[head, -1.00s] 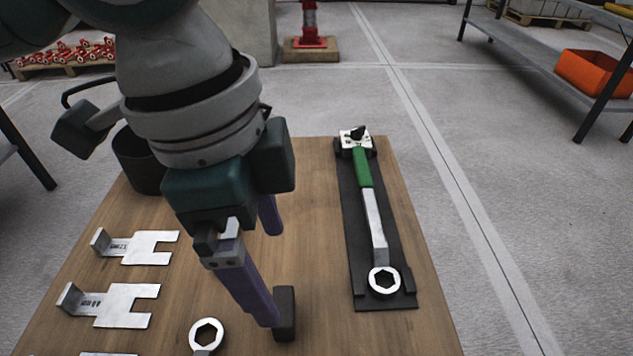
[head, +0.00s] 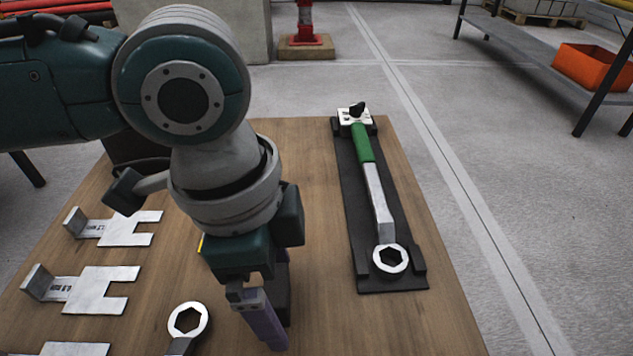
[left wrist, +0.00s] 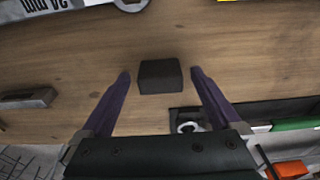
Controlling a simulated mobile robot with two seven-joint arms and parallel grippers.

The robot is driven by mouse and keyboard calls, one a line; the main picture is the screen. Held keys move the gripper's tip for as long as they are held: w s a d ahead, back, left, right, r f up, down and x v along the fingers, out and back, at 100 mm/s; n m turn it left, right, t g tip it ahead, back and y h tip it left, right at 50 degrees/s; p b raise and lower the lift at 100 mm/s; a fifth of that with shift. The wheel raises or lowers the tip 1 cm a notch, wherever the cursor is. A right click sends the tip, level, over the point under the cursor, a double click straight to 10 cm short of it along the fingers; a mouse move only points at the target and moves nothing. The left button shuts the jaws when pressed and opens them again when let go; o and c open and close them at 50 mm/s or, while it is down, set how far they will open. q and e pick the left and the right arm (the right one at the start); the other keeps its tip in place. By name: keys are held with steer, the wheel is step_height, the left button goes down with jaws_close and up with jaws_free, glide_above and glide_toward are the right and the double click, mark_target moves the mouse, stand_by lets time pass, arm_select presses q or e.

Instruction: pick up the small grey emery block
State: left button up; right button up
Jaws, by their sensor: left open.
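The small grey emery block (head: 283,300) lies on the wooden table, partly hidden behind my left gripper in the head view. In the left wrist view the dark block (left wrist: 160,77) shows whole, between the two purple fingers, with wood visible on both sides. My left gripper (left wrist: 160,73) is open and empty, pointing down at the block. Its near finger shows in the head view; the far one is hidden. I cannot tell how high the fingertips are above the table. My right gripper is not in view.
A green-handled wrench (head: 375,190) lies in a black holder (head: 405,283) right of the block. A ring wrench (head: 188,325) lies front left. Several slotted metal plates (head: 95,290) lie at the left.

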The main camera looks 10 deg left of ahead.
mark_target(276, 283)
arm_select(q)
steer(key=c, duration=1.5)
steer(key=shift+r+p, duration=3.7)
steer(key=shift+r, duration=6.4)
steer(key=shift+c, duration=0.2)
